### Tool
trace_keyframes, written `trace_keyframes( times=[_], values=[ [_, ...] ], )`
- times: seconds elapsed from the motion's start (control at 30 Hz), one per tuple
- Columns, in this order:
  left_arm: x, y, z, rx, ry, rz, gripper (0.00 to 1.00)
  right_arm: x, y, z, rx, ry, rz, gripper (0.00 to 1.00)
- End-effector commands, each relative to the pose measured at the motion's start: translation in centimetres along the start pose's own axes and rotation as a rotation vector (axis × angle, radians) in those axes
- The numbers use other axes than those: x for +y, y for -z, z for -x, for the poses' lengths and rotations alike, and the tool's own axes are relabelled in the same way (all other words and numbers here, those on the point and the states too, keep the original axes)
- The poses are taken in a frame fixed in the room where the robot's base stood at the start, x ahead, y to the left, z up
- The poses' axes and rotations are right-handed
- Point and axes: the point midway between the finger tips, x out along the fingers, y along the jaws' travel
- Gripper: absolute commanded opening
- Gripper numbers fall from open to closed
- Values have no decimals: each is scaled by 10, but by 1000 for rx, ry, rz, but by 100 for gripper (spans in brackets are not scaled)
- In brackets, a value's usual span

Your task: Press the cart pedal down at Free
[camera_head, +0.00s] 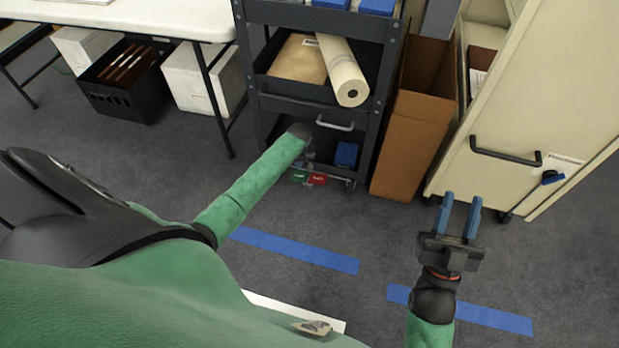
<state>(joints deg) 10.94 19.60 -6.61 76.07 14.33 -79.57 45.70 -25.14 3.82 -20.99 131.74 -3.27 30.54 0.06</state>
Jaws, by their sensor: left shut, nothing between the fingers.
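The dark cart (385,75) stands at the top centre. Low on its front edge is a pedal with a green tab (300,176) on the left and a red tab (318,179) on the right; their lettering is too small to read. My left gripper (309,163) points down just above the tabs, shut and empty, mostly hidden behind its own wrist. I cannot tell whether it touches the pedal. My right gripper (459,214) is open and empty over the floor at the right, well away from the cart.
A brown cardboard box (408,145) stands close to the cart's right side, beside a cream cabinet (540,95) with a dark handle. A white table (130,18) is at the left. Blue tape strips (295,250) mark the open grey floor.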

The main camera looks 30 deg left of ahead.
Motion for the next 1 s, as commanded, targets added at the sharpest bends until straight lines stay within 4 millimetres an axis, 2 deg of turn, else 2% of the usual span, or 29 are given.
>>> trace_keyframes(
  times=[1.0],
  values=[
    [0, 1, 5, 0, 0, 0, 0, 2, -58, 27, -215, -14, -16, 36]
  ],
)
